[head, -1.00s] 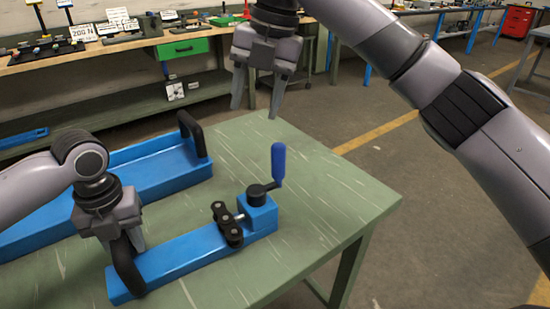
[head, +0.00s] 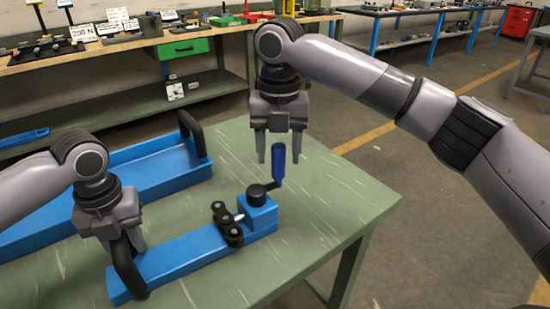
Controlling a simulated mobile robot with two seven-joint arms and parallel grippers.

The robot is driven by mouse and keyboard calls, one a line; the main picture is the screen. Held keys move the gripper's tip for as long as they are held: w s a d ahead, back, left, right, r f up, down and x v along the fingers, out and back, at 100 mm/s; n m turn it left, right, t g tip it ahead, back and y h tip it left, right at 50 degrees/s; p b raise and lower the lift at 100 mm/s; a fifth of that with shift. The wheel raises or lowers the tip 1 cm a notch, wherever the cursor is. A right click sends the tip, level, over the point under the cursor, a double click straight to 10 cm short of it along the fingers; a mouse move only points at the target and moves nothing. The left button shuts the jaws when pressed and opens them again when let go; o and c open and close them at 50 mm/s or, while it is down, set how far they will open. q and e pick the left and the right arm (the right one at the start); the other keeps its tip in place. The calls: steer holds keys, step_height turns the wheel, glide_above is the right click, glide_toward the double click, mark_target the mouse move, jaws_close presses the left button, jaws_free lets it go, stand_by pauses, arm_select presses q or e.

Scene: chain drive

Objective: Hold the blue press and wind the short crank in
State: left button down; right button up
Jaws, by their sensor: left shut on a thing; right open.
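The blue press (head: 185,262) lies on the green table, with a black handle (head: 127,268) at its near left end. My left gripper (head: 128,248) is shut on that handle. The short crank (head: 262,189) sits on the block at the press's right end, its blue grip (head: 279,164) standing upright. A black chain piece (head: 226,222) sits at the press beside the crank block. My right gripper (head: 278,158) is open, pointing down, with its fingertips around or just behind the top of the blue grip; I cannot tell the depth.
A larger blue tray (head: 150,178) with a black handle lies behind the press on the left. The green tabletop (head: 330,195) is clear to the right of the crank. A workbench with small items (head: 120,55) stands along the wall behind.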

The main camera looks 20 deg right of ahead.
steer(key=shift+f, duration=1.2)
jaws_close()
steer(key=shift+s, duration=0.15)
